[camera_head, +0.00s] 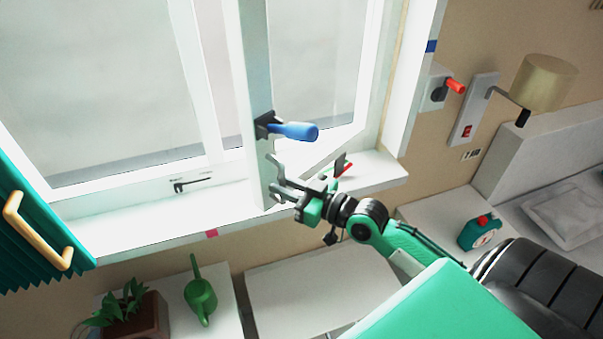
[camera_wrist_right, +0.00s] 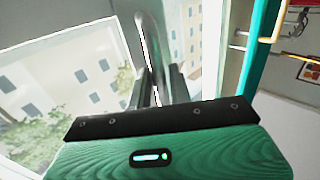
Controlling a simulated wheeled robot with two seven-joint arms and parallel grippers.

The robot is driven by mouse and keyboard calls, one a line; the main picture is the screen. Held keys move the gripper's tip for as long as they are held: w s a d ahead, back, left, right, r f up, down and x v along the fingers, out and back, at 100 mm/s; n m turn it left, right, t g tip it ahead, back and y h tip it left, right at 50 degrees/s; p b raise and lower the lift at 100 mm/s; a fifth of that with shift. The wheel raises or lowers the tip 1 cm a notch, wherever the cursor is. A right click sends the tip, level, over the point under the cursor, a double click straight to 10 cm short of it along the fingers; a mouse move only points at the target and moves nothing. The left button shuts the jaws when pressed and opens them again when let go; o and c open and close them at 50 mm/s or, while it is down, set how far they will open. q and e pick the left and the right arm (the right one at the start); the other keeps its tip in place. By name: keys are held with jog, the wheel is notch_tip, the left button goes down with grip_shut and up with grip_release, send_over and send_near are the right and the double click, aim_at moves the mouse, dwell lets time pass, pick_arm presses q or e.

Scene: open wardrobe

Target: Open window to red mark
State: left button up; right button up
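A white-framed window (camera_head: 250,60) has a blue handle (camera_head: 295,131) on the upright edge of a sash that appears swung inward at an angle. A small pinkish-red mark (camera_head: 211,233) is on the front edge of the white sill. Another small red piece (camera_head: 347,169) shows on the sill behind my right arm. My right gripper (camera_head: 275,180) is by the sash edge, below the blue handle. Its fingers look apart in the head view; whether they touch the sash I cannot tell. The wrist view shows the fingers (camera_wrist_right: 162,88) close up against the window. My left gripper is not in view.
A teal ribbed panel with a pale handle (camera_head: 38,232) is at the left. Below the sill are a potted plant (camera_head: 130,310), a green watering can (camera_head: 200,293) and a white surface (camera_head: 310,290). A wall lamp (camera_head: 540,82) and a red-capped bottle (camera_head: 480,231) are at the right.

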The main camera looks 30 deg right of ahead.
jog(key=b+v, duration=0.5)
jog(key=v, duration=0.8)
jog(key=shift+s+d+b, duration=0.2)
jog(key=shift+s+b, duration=0.1)
jog(key=shift+b, duration=0.05)
dwell(0.4)
